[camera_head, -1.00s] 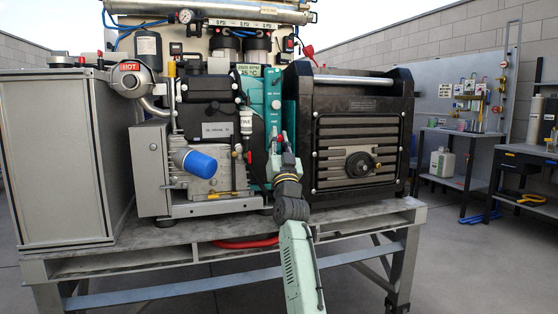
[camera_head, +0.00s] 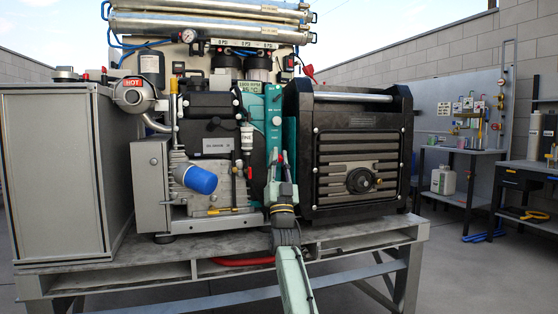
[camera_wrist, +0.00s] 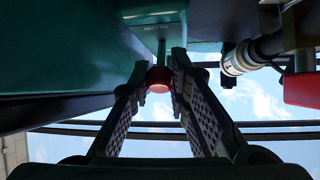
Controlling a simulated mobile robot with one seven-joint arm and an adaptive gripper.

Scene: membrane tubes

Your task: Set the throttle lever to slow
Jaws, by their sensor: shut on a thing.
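In the head view my gripper (camera_head: 283,168) is at the lower part of the teal panel (camera_head: 276,107), between the engine and the black generator. The lever is mostly hidden there by the gripper.
The black generator (camera_head: 357,156) stands close to the gripper's right. The engine with a blue filter (camera_head: 200,180) is to the left. In the wrist view a pipe with a white collar (camera_wrist: 236,60) is at upper right.

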